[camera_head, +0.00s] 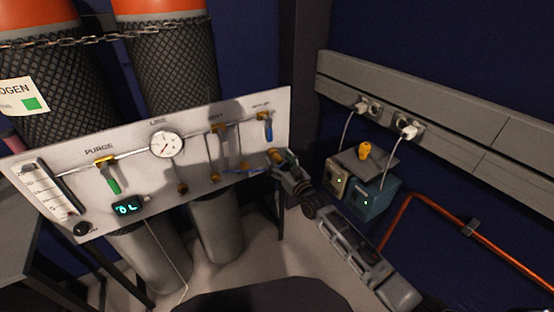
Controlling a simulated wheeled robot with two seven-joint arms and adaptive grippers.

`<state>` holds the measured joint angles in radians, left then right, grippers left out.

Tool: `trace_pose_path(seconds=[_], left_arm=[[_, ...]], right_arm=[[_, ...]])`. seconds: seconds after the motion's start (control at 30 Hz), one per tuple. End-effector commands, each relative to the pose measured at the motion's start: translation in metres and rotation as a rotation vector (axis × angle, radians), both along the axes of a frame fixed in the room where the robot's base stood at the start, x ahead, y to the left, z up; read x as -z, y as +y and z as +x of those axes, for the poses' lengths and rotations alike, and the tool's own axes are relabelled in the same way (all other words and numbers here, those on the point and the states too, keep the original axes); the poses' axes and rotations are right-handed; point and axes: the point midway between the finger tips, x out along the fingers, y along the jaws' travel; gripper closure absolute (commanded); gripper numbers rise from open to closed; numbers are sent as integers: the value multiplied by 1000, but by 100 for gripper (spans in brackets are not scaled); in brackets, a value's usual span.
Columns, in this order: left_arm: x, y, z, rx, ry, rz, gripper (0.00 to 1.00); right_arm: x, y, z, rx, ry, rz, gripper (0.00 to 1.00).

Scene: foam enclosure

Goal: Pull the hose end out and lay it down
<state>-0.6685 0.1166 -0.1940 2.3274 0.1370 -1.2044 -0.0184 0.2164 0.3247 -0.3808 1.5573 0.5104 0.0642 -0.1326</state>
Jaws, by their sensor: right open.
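A white panel (80,165) carries valves, a gauge and a row of small brass fittings along its lower edge. My right gripper (275,158) is open at the panel's lower right corner, just below the blue valve handle (268,131). The hose's end near the gripper is too small to make out, and I cannot tell whether the fingers touch it. My left gripper is not in view.
Two netted cylinders (170,75) stand chained behind the panel. Right of my gripper are two small boxes (373,197) with a yellow object (365,151) on top, under wall sockets (408,128). A copper pipe (435,207) runs along the right wall. Some floor (255,255) below the panel is clear.

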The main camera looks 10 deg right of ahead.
Motion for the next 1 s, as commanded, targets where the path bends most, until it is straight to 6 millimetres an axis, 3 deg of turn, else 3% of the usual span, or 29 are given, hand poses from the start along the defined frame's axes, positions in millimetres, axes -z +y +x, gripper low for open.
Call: trace_pose_path(seconds=[1.0], left_arm=[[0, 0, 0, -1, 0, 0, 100]], right_arm=[[12, -30, -83, -1, 1, -1, 29]])
